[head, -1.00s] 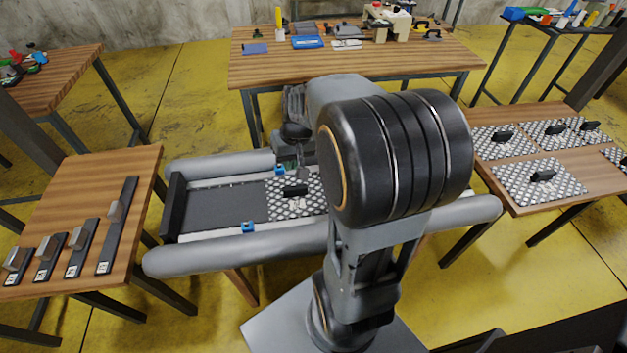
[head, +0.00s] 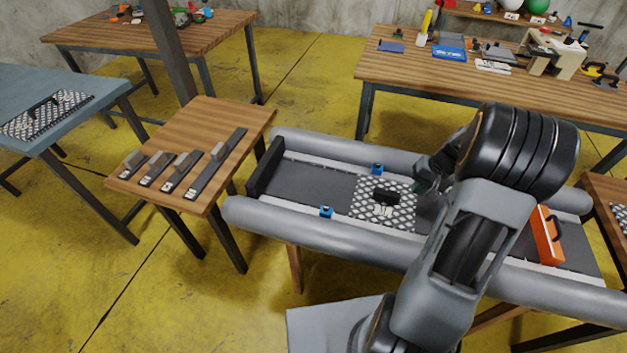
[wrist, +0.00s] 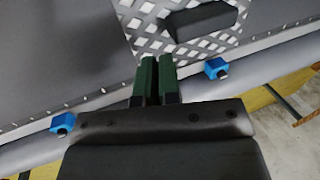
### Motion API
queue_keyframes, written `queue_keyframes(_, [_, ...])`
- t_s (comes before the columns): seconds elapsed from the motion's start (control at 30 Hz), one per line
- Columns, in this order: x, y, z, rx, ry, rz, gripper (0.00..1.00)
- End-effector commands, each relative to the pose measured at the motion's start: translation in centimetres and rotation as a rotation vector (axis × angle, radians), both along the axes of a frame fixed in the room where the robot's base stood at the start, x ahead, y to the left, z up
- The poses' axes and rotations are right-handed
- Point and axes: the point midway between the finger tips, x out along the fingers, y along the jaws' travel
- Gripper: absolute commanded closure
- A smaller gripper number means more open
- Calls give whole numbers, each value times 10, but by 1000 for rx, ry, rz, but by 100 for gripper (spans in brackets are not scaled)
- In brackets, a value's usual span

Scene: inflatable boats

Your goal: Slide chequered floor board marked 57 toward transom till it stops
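The chequered floor board (head: 402,212) lies in the boat, with a black handle (head: 385,197) on top. Its pale marking is too small to read. It also shows at the top of the wrist view (wrist: 185,51). The black end board (head: 265,166) at the boat's left end looks like the transom; bare dark floor (head: 315,185) lies between. My gripper (head: 424,184) is low beside the board's right edge. Its green fingers (wrist: 156,62) are together and hold nothing visible, tips at the board's edge. I cannot tell whether they touch it.
Blue blocks (head: 377,168) (head: 326,212) sit along the boat's sides, near the board's left edge. Grey tubes (head: 330,237) flank the floor. An orange board (head: 547,237) stands across the boat at right. A small table (head: 225,120) with several dark bars stands left.

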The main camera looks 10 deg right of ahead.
Motion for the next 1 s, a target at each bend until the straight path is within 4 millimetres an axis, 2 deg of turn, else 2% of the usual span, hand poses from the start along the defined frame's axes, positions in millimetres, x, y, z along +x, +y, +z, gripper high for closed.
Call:
queue_keyframes(0.03, [0, 0, -9, 0, 1, 0, 96])
queue_keyframes(0.8, [0, 1, -78, 0, 1, 0, 96])
queue_keyframes(1.0, [8, 21, -75, 3, 5, 5, 96])
